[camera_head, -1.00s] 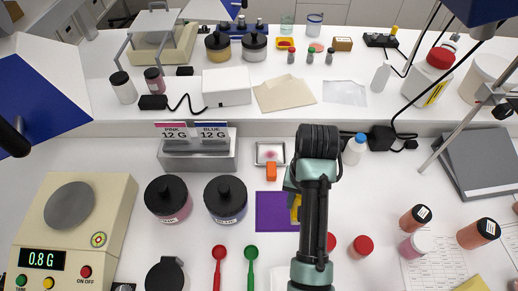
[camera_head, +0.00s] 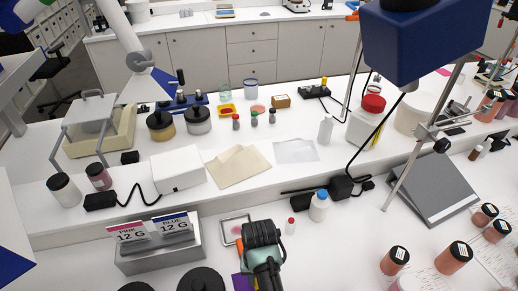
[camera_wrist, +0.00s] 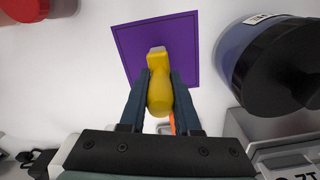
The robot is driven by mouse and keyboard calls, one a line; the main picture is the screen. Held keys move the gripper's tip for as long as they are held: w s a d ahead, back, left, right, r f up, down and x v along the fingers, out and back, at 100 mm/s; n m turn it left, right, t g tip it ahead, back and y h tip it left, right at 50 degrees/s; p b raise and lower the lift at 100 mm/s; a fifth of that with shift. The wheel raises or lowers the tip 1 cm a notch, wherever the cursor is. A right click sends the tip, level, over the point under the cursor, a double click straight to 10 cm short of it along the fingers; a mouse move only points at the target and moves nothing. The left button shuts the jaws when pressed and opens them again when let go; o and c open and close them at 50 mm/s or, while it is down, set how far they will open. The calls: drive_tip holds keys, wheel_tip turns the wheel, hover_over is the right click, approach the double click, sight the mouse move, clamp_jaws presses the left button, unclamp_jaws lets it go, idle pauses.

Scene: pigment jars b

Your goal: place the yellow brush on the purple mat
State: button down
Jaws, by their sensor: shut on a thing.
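The yellow brush (camera_wrist: 159,92) is between the two fingers of my gripper (camera_wrist: 160,80) in the wrist view, and the gripper is shut on it. Its pale tip points toward the purple mat (camera_wrist: 185,30), which lies flat behind it on the white table. The brush's tip overlaps the mat in that view; I cannot tell whether it touches the mat. In the head view, only a sliver of the mat (camera_head: 239,283) shows at the bottom edge. My arm's dark end covers the area beside it, and the fingertips are hidden there.
A small tray (camera_head: 234,219) and an orange object (camera_head: 239,243) lie close to my arm. A blue jar with a black lid (camera_wrist: 240,55) stands right of the mat in the wrist view. A metal sign holder (camera_head: 160,255) and a white bottle with a blue cap (camera_head: 318,208) stand nearby.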

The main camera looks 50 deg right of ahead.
drive_tip(key=shift+f, duration=0.3)
drive_tip(key=shift+f, duration=0.15)
drive_tip(key=c, duration=0.6)
unclamp_jaws()
